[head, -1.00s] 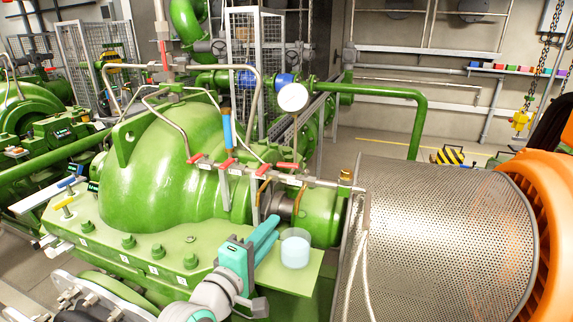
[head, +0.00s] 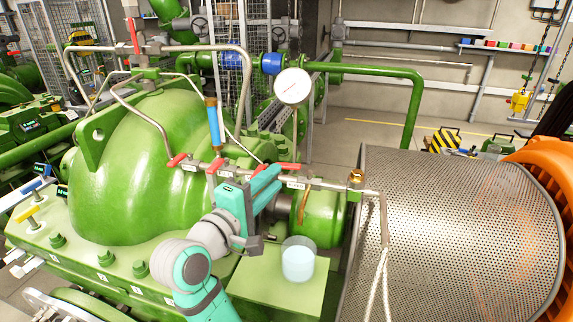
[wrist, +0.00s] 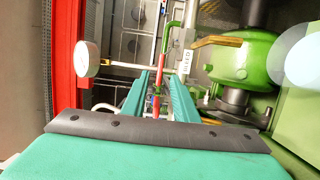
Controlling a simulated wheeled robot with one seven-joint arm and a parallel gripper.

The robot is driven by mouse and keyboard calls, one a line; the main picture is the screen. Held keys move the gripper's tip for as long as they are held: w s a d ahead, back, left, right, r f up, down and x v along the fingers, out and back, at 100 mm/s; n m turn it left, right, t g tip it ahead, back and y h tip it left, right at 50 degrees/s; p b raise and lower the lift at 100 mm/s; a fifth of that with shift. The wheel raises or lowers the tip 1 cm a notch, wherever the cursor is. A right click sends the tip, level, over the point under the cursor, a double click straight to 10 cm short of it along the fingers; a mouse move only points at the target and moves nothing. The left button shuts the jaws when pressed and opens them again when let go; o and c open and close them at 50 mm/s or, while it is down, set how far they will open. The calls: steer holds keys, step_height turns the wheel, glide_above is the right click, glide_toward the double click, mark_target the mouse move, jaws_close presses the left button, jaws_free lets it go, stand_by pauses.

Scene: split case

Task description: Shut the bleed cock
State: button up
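Several small cocks with red levers sit along a thin silver pipe in front of the green pump casing (head: 140,180). In the head view, red levers show at the left (head: 177,160), in the middle (head: 215,165) and at the right (head: 289,166).
A clear beaker (head: 298,260) stands on the green ledge below my gripper. A round gauge (head: 292,86) rises behind the pipe. A perforated guard (head: 450,240) fills the right side.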

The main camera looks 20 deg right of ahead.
mark_target(285, 169)
steer(key=x, duration=0.7)
steer(key=shift+w+d, duration=0.15)
jaws_close()
stand_by(1.2)
